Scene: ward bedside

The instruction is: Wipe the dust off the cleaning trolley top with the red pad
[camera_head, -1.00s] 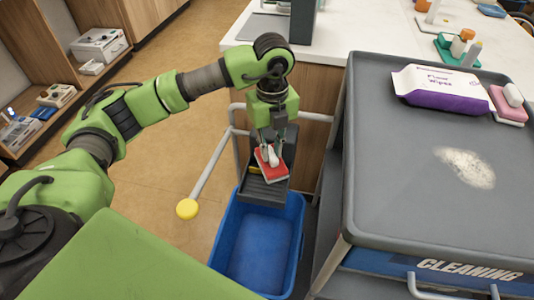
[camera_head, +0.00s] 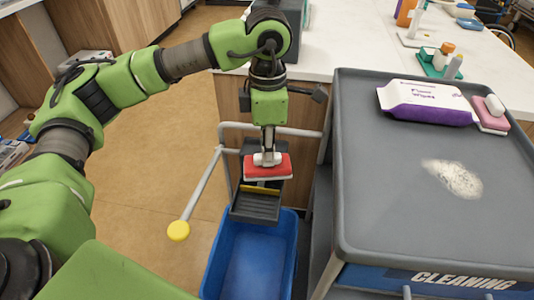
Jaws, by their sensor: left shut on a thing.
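The red pad (camera_head: 275,168) has a white lower edge and a white grip on top. My left gripper (camera_head: 267,157) is shut on that grip and holds the pad above the dark wringer (camera_head: 255,207) on the blue bucket (camera_head: 250,258). The cleaning trolley top (camera_head: 400,215) is a grey tray with a raised rim, to the right of the pad. A pale dust patch (camera_head: 453,178) lies on it, right of its middle. My right gripper is not in view.
A purple and white wipes pack (camera_head: 427,103) and a pink pad with a white grip (camera_head: 490,114) lie at the trolley's far edge. A grey push handle with a yellow end (camera_head: 178,231) stands left of the bucket. A white counter (camera_head: 350,40) is behind.

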